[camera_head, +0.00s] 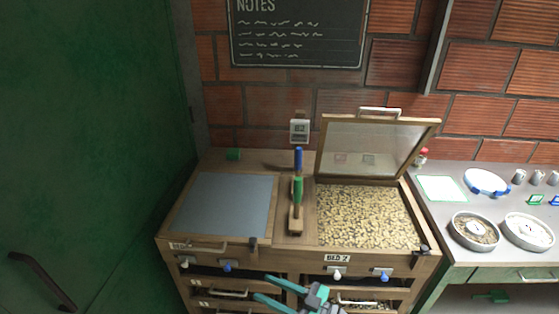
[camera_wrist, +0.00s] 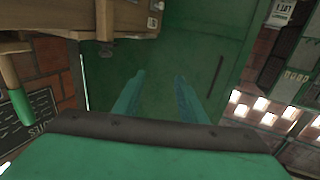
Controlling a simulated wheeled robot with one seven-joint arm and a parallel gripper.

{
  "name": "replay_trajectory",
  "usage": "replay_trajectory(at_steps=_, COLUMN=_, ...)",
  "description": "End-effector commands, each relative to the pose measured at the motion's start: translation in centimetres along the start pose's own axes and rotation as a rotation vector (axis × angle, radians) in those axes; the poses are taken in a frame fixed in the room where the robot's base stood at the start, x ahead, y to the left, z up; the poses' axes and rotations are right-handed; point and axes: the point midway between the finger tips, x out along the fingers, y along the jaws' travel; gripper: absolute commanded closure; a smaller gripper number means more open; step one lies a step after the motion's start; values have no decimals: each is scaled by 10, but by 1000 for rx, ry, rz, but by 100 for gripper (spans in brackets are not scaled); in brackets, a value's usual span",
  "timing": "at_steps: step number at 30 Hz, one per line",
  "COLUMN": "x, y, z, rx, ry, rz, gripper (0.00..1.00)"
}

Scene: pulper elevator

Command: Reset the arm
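My gripper (camera_head: 262,287) shows at the bottom middle of the head view, in front of the drawers of the wooden cabinet (camera_head: 205,262). Its two teal fingers point left and stand apart, with nothing between them. The wrist view also shows the open gripper (camera_wrist: 160,76), its fingers reaching toward a green surface (camera_wrist: 205,45). The rest of my arm is mostly out of the head view.
Bed 2 (camera_head: 365,215) holds pale beans under a raised framed lid (camera_head: 372,148). The left bed's grey lid (camera_head: 222,203) is down. A green door (camera_head: 90,130) stands at left. A side table at right bears bowls (camera_head: 475,230) and a scale (camera_head: 486,182).

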Motion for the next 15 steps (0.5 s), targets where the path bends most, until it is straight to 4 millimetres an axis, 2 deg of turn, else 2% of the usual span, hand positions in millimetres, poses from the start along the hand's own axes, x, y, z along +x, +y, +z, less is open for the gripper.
replay_trajectory(at_steps=3, x=0, y=-1, z=4, rx=9, ry=-8, rz=7, gripper=62)
replay_trajectory(at_steps=15, x=-10, y=-8, z=65, rx=156, ry=-143, rz=169, gripper=62)
